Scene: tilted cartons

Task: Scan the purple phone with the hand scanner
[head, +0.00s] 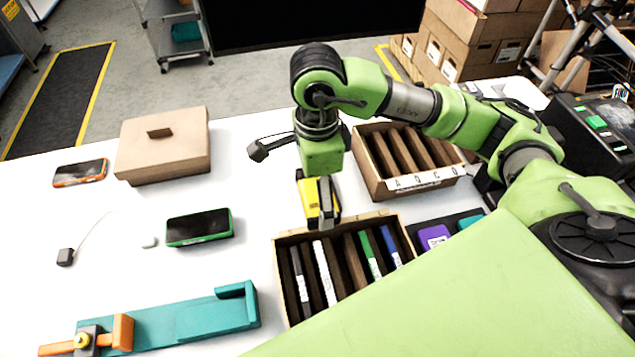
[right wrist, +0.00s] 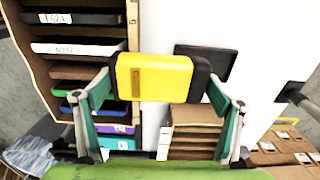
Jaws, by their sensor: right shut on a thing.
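The hand scanner, yellow and black (head: 312,203), is held by my right gripper (head: 320,180) above the table, just behind the front carton. In the right wrist view the yellow scanner body (right wrist: 150,77) lies between the two fingers of the right gripper (right wrist: 160,88). A purple item (head: 434,237), which looks like the purple phone, shows at the right of the front carton, beside a teal one (head: 470,221). Purple also shows low in the right wrist view (right wrist: 115,129). My green arm stands close to it in the head view. My left gripper is out of view.
The front carton (head: 282,268) holds several tilted phones in slots. A second slotted carton (head: 368,176) stands behind it, seemingly empty. A green-edged phone (head: 198,227), an orange-edged phone (head: 80,173), a closed box (head: 160,150) and a teal fixture (head: 185,322) are on the left.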

